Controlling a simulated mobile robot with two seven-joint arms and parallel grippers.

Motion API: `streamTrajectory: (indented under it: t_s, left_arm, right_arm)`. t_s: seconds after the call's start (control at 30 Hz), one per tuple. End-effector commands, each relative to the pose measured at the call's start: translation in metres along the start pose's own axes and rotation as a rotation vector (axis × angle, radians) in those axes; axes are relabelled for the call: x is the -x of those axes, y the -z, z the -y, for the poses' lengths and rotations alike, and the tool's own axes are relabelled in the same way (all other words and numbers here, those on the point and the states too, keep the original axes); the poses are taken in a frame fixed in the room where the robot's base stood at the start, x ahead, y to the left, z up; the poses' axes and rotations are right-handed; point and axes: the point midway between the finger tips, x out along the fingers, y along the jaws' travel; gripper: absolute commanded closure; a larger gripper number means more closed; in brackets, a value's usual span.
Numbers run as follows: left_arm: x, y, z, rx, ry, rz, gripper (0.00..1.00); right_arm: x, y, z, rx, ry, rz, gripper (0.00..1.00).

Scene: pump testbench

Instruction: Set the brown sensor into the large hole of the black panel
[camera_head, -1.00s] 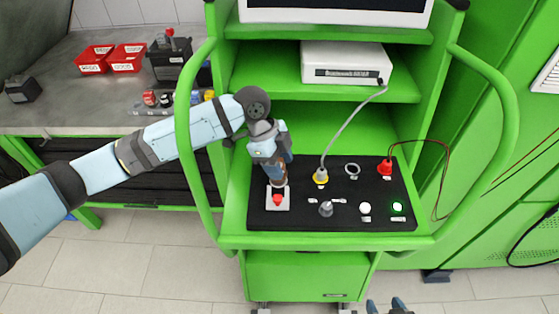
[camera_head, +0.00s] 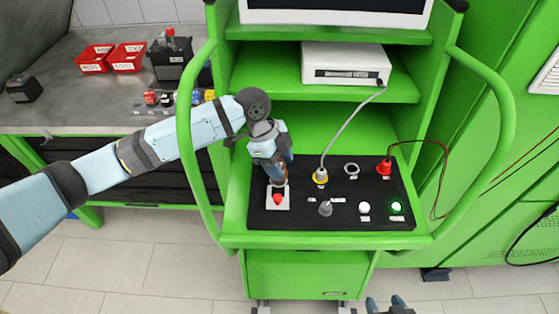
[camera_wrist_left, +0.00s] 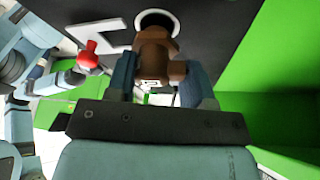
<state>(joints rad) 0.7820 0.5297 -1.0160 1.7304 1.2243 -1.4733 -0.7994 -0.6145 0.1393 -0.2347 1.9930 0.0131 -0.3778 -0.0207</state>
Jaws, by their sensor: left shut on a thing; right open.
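The brown sensor (camera_wrist_left: 155,52) is between the fingers of my left gripper (camera_wrist_left: 160,82), which is shut on it. In the wrist view its far end is at the white-rimmed large hole (camera_wrist_left: 172,18) of the black panel (camera_wrist_left: 105,12). I cannot tell how deep it sits in the hole. In the head view my left gripper (camera_head: 278,178) is over the panel's left part (camera_head: 305,218), behind the red button (camera_head: 277,199), and mostly hides the sensor and the hole. My right gripper (camera_head: 389,306) shows only its fingertips at the bottom edge, open and empty.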

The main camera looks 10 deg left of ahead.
Motion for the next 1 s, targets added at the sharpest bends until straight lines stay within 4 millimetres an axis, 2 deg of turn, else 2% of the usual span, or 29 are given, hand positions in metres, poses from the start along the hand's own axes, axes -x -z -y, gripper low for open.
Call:
streamTrajectory:
  t_s: [1.0]
  left_arm:
    - [-0.0065,-0.0026,0.0003,0.0,0.0,0.0,0.75]
  right_arm:
    - [0.0013,0.0025,0.0001,0.001,0.0,-0.002,0.43]
